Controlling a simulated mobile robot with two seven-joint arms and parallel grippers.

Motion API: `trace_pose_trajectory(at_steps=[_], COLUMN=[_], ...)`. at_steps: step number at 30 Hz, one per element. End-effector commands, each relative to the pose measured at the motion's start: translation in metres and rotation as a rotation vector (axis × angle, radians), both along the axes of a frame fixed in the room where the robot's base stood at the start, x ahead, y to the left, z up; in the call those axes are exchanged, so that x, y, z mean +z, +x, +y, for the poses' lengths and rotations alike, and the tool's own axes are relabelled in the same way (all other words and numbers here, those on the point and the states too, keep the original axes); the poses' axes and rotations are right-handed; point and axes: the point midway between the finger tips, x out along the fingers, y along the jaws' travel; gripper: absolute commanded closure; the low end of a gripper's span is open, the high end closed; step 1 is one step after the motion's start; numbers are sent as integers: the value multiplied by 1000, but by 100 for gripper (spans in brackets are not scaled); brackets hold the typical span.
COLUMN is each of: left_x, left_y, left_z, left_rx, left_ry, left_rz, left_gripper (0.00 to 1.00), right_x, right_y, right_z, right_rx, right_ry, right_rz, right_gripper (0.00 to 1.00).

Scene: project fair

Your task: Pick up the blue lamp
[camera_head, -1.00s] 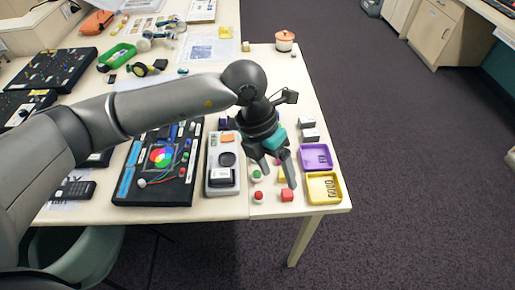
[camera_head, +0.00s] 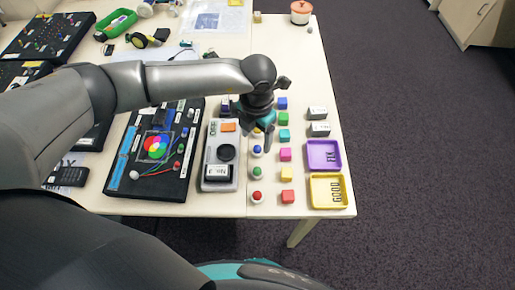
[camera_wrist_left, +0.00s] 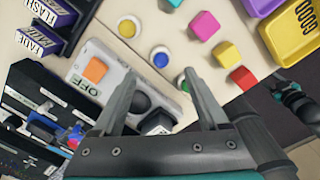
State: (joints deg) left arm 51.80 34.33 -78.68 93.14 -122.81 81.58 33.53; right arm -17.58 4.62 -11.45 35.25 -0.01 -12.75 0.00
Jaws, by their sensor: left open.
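The blue lamp (camera_head: 257,151) is a small blue dome on a white base, in a column of round lamps on the table. It also shows in the left wrist view (camera_wrist_left: 160,57). My left gripper (camera_head: 258,138) is above this column, open and empty. In the left wrist view the blue lamp appears just beyond and between my left fingertips (camera_wrist_left: 160,80). I cannot tell the height gap, but no contact shows. A dark jointed part with teal (camera_wrist_left: 293,100), probably of my right arm, shows at the right of that view; its jaws are unclear.
A green lamp (camera_head: 257,172) and a red lamp (camera_head: 257,197) stand nearer me. A pink cube (camera_head: 285,154) and other cubes stand to the right, beside a purple tray (camera_head: 311,165) and a yellow tray (camera_head: 315,201). A grey switch box (camera_head: 218,184) is close on the left.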

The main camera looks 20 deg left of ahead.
Motion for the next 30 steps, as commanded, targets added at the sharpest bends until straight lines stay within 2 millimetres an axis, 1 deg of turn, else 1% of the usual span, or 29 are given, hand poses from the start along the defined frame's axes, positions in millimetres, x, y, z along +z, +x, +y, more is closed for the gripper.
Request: trace_pose_trajectory(at_steps=[3, 5, 12, 16, 19, 25, 26, 30], left_x=[-6, -9, -38, -53, -57, -58, -58, -57], left_y=[0, 0, 1, 2, 2, 2, 2, 2], left_z=[0, -1, -3, -3, -3, -2, -2, -3], left_rx=[0, 0, 0, 0, -1, -1, -1, -1], left_ry=[-1, -1, 0, -1, -1, -1, -1, -1], left_rz=[0, 0, 1, 0, 0, 0, 0, 0], left_gripper=[23, 23, 23, 23, 23, 23, 24, 40], right_x=[1, 2, 5, 4, 3, 3, 3, 3], right_y=[10, 13, 13, 12, 12, 9, 9, 7], right_z=[1, 1, 2, 1, 1, 1, 1, 1], right_rx=[0, 0, 1, 1, 1, 1, 0, 0], right_ry=[2, 3, 3, 4, 3, 2, 2, 3], right_rz=[-17, -22, -22, -22, -20, -16, -16, -14], right_gripper=[50, 50, 50, 50, 50, 50, 50, 50])
